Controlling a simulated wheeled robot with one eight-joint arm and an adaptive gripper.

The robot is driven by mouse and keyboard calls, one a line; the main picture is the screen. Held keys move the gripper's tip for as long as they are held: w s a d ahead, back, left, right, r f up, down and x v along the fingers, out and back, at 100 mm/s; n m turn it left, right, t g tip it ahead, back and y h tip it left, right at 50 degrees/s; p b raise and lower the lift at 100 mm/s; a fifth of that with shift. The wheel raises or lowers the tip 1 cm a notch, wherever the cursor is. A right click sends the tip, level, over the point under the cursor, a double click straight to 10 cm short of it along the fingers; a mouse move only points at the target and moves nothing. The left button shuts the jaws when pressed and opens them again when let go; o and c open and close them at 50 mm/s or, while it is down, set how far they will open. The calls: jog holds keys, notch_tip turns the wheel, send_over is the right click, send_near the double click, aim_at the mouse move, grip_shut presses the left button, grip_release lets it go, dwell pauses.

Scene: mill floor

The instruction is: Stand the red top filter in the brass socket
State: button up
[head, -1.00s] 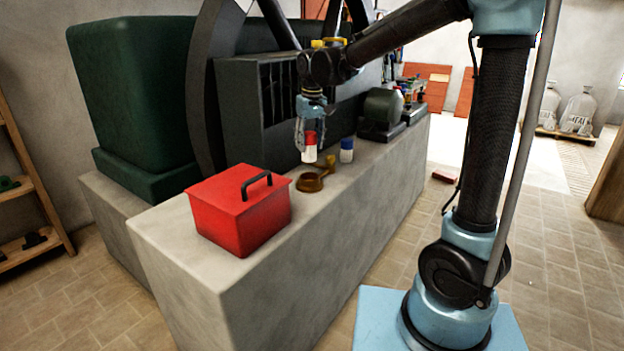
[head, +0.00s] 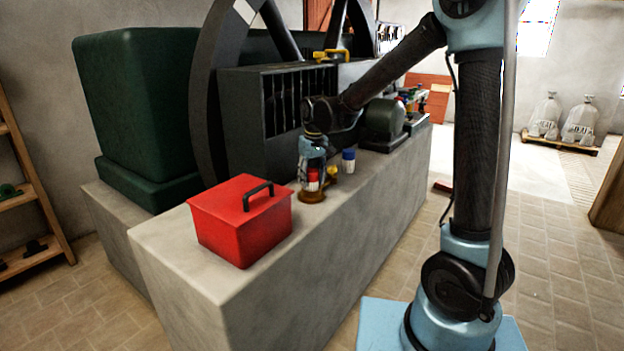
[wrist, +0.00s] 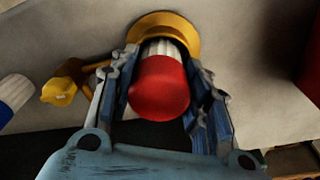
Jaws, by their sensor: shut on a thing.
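The red top filter (head: 313,175) has a red cap and a white ribbed body. My gripper (head: 313,182) is shut on it and holds it upright over the brass socket (head: 312,196) on the concrete ledge. In the wrist view the red cap (wrist: 160,88) is between my fingers (wrist: 160,95), and the brass socket's rim (wrist: 165,22) shows around and beyond the white body. The filter's lower end is hidden, so I cannot tell whether it is seated in the socket or just above it.
A blue-topped white filter (head: 348,160) stands behind and right of the socket; it also shows in the wrist view (wrist: 14,95). A red toolbox (head: 240,222) stands left on the concrete ledge (head: 300,262). A dark grille housing (head: 245,115) rises behind.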

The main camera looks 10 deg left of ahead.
jog(key=o, duration=1.1)
jog(key=shift+o, duration=0.2)
jog(key=r, duration=0.8)
jog(key=s+d+r, duration=0.1)
jog(key=r, duration=0.2)
jog(key=shift+r, duration=0.4)
jog(key=shift+d+r, duration=0.1)
jog(key=shift+d, duration=0.2)
jog(key=s+d+f+m, duration=0.1)
jog(key=s+d+m, duration=0.15)
jog(key=d, duration=0.95)
jog(key=s+d+f+m, duration=0.15)
jog(key=s+d, duration=0.25)
jog(key=d, duration=0.8)
jog(key=s+d+f+m+t+h, duration=0.1)
jog(key=s+d+f+m, duration=0.2)
jog(key=s+d+f, duration=1)
jog(key=s+d, duration=0.2)
jog(key=s, duration=0.1)
jog(key=shift+m, duration=0.4)
